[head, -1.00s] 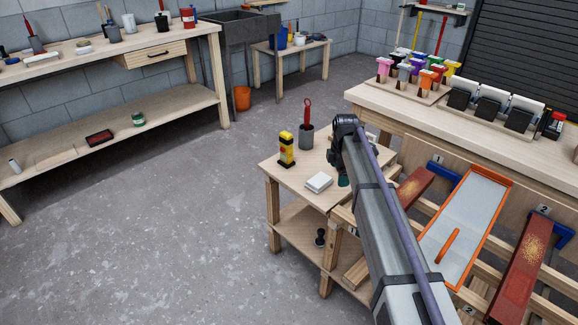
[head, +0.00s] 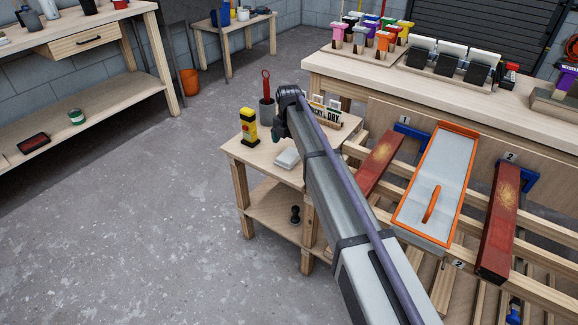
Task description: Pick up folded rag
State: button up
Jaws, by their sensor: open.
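A small white folded pad, which looks like the folded rag (head: 287,158), lies flat on the top of the small wooden table (head: 262,154) in the head view. My grey arm runs up from the bottom of the picture and bends at a dark joint just above and behind the rag in the picture. The arm passes close along the rag's right side in the picture. My gripper's fingers cannot be made out; they seem hidden behind the arm. Nothing visibly touches the rag.
A yellow and black item (head: 248,127) and a grey cup with a red-handled tool (head: 266,110) stand on the small table. A holder labelled "DRY" (head: 328,113) is behind the arm. Red battens (head: 499,220) and an orange-edged tray (head: 437,185) lie on rails at right.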

aim_at(289, 154)
notch_tip(289, 154, down, 6)
jog(key=b, duration=0.5)
jog(key=shift+r, duration=0.2)
jog(key=c, duration=1)
